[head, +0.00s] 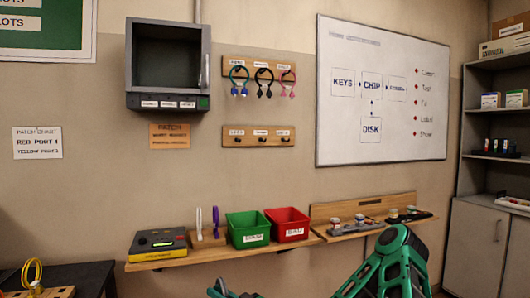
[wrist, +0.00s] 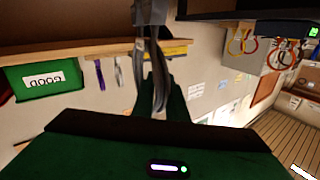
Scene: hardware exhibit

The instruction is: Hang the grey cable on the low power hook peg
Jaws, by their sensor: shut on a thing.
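In the wrist view my gripper (wrist: 156,85) has its dark green fingers shut on the grey cable (wrist: 148,45). The cable's strands run from between the fingers to the picture's top edge; its far end is out of view. In the head view only a green part at the bottom edge and my green arm at the lower right show; the cable does not show there. The lower peg board (head: 258,136) on the wall has three dark pegs, all bare, under small labels too blurred to read. I cannot tell which is the low power peg.
An upper board (head: 259,69) holds blue, black and pink cables. A grey cabinet (head: 168,65) is left of it. Below, a wooden shelf (head: 205,252) carries a yellow-black device (head: 158,243), a green bin (head: 247,229) and a red bin (head: 288,224). Wall between boards and shelf is clear.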

